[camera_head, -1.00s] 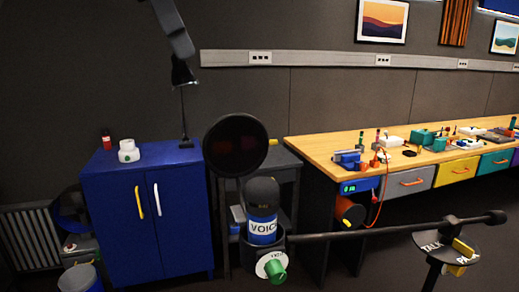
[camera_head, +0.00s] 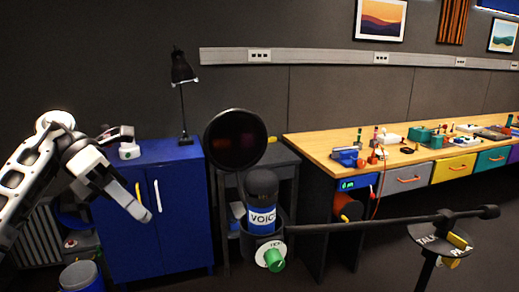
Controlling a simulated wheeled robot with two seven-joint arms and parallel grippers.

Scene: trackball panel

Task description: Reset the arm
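My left gripper (camera_head: 139,208) is on a white and grey arm from the left edge, in front of the blue cabinet (camera_head: 180,220). It points down and right; the finger gap does not show clearly. My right gripper is out of view.
A black lamp (camera_head: 183,70) and a white round object (camera_head: 129,151) are on the cabinet. A wooden workbench (camera_head: 320,145) with several tools fills the right back. A bin (camera_head: 80,276) stands at lower left. Dark floor shows between cabinet and boom.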

